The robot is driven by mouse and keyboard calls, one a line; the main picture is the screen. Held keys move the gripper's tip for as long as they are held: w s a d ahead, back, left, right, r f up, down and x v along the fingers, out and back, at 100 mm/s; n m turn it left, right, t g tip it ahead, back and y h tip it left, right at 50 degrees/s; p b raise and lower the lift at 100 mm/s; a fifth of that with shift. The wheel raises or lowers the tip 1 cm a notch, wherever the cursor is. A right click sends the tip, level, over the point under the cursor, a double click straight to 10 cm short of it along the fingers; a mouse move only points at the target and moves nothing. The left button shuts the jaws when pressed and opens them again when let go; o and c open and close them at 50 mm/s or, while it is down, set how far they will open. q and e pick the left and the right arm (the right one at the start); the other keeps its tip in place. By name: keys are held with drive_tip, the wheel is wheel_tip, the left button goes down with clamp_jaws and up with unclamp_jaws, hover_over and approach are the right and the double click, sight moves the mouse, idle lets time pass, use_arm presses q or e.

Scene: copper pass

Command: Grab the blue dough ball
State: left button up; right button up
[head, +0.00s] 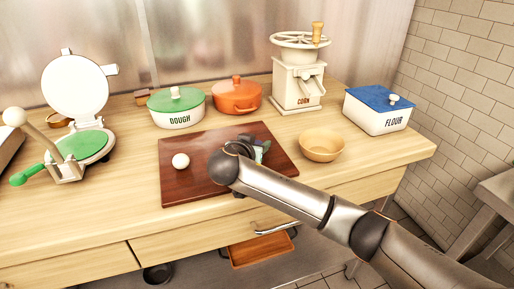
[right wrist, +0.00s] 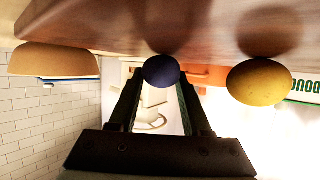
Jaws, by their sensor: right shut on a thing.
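The blue dough ball (right wrist: 161,70) sits between the fingertips of my right gripper (right wrist: 161,84) in the right wrist view, close to the dark surface. My right gripper (head: 258,151) is shut on it, over the dark red-brown board (head: 183,190) in the head view. There the gripper and arm hide the ball. A pale ball (head: 180,160) lies on the left part of the board. A yellow ball (right wrist: 259,82) shows beside the gripper in the right wrist view; I cannot tell whether it is the pale one. My left gripper is not in view.
A tan bowl (head: 322,147) stands right of the board. Behind are a green-lidded dough pot (head: 177,116), an orange pot (head: 236,97) and a corn grinder (head: 298,82). A flour box (head: 376,112) is at right, an open press (head: 80,100) at left.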

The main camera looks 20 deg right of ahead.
clamp_jaws()
